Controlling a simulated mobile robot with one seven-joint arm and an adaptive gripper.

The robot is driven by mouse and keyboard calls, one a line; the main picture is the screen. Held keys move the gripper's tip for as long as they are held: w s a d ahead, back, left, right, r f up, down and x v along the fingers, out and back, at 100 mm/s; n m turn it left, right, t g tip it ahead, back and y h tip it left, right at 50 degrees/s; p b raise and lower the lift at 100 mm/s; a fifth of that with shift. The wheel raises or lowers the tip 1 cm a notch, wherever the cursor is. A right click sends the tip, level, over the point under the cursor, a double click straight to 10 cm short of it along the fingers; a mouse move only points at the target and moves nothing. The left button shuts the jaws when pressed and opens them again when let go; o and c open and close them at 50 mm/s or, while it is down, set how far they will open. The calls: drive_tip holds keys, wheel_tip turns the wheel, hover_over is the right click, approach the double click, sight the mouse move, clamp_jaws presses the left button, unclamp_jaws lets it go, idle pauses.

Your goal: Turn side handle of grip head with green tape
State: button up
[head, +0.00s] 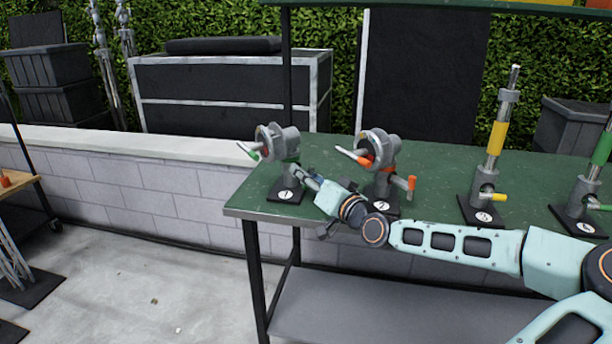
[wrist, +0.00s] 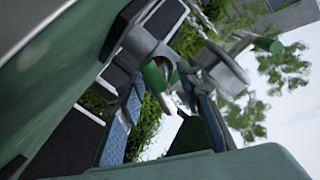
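The grip head with green tape (head: 286,145) stands on a small black base at the left end of the green table. It is grey metal, with a green-tipped handle at its upper left. In the wrist view the grip head (wrist: 145,45) is tilted, and its green-taped side handle (wrist: 154,76) lies between my fingers. A second green handle (wrist: 267,45) sticks out beyond its disc. My gripper (wrist: 163,88) is open, its fingers apart on both sides of the side handle; contact cannot be told. In the head view my gripper (head: 308,178) is beside the grip head's lower right.
A similar grip head with orange tape (head: 380,150) stands close behind my forearm. Posts with yellow tape (head: 496,138) and green tape (head: 601,150) stand farther right on the green table (head: 440,165). A low block wall (head: 130,180) runs behind.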

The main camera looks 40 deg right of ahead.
drive_tip(key=shift+s, duration=0.15)
drive_tip(key=s+a, duration=0.1)
drive_tip(key=s, duration=1)
drive_tip(key=shift+s, duration=0.35)
